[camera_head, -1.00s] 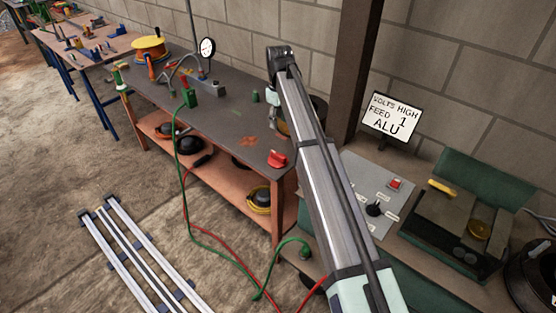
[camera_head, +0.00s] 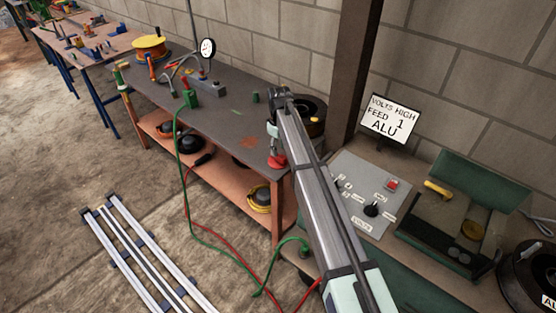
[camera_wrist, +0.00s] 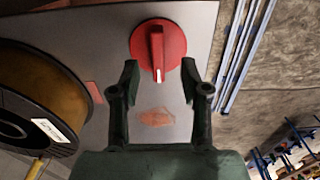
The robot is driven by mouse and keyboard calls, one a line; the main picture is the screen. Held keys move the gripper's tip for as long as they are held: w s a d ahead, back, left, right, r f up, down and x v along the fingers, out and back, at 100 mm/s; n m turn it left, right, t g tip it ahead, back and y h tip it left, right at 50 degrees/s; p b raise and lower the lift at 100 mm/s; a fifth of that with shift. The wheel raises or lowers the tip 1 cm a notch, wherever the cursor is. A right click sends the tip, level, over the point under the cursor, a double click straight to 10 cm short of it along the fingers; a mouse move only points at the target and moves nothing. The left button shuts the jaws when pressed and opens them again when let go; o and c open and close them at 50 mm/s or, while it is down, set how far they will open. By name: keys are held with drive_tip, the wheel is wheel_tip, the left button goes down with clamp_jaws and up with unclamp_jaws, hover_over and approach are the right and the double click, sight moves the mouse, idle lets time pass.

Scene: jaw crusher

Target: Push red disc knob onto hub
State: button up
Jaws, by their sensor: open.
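The red disc knob (camera_head: 277,162) sits at the front right corner of the dark bench top. In the wrist view the knob (camera_wrist: 172,46) is a round red disc with a raised grip bar and a white mark. My gripper (camera_wrist: 159,78) is open. Its two fingers point toward the knob, one to each side of its lower part; I cannot tell whether they touch it. In the head view my gripper (camera_head: 274,138) is just above the knob, partly hidden by my arm. A grey control panel (camera_head: 354,166) stands to the right; I cannot clearly make out the hub on it.
A dark wire spool (camera_head: 314,108) stands behind my arm; it also fills the left of the wrist view (camera_wrist: 78,62). A sign (camera_head: 390,117) stands behind the panel. A green clamp (camera_head: 190,97) and gauge (camera_head: 207,48) are farther left. The bench's middle is mostly clear.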

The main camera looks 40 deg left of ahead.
sight(279, 155)
drive_tip(key=shift+f, duration=0.1)
drive_tip(key=shift+w+a+f+p, duration=0.15)
drive_tip(key=shift+f+p, duration=1)
drive_tip(key=shift+f, duration=1.35)
clamp_jaws()
